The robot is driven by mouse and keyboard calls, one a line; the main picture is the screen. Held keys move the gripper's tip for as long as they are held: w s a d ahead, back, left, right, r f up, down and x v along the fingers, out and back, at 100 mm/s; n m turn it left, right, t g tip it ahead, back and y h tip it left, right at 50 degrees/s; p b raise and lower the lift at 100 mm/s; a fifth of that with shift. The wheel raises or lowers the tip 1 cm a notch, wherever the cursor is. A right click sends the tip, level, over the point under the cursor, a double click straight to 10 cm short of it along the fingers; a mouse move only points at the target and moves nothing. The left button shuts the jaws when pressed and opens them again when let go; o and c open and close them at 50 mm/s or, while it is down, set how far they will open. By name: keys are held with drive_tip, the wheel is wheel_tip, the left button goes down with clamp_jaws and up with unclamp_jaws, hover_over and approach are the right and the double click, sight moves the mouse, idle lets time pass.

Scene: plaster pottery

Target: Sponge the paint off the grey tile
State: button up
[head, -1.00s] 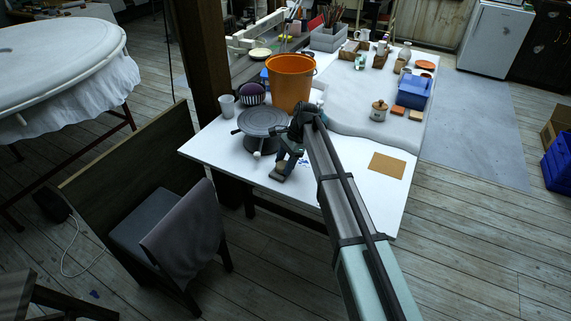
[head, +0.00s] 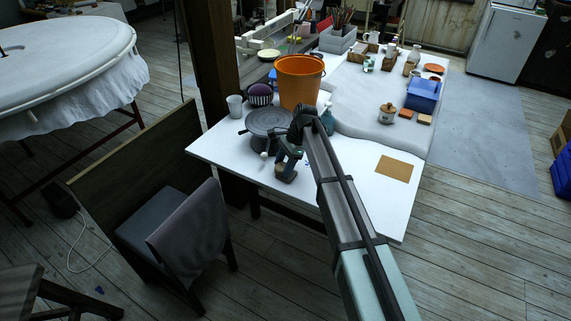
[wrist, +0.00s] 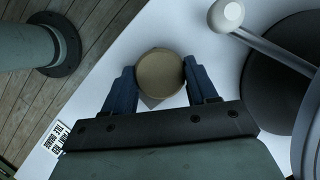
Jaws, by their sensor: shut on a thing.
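My gripper (wrist: 162,85) has its two dark blue fingers shut on a round tan sponge (wrist: 160,72). In the head view my gripper (head: 287,172) is low over the front part of the white table, right of the grey turntable.
The grey turntable (head: 268,122) also shows at the right of the wrist view. An orange bucket (head: 299,82) and a white cup (head: 235,106) stand behind. A tan board (head: 394,168) lies to the right. The table's front edge is close to my gripper.

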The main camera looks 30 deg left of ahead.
sight(292, 174)
drive_tip(key=shift+s+d+f, duration=0.15)
drive_tip(key=shift+s+d, duration=0.3)
drive_tip(key=shift+s, duration=0.25)
drive_tip(key=shift+d, duration=0.2)
drive_tip(key=shift+d, duration=0.75)
drive_tip(key=shift+w, duration=0.1)
drive_tip(key=shift+w+d+r, duration=0.2)
drive_tip(key=shift+w+d, duration=0.05)
drive_tip(key=shift+w, duration=0.5)
drive_tip(key=shift+a, duration=0.1)
drive_tip(key=shift+w+a+f, duration=0.1)
drive_tip(key=shift+w+a, duration=0.25)
drive_tip(key=shift+w, duration=0.3)
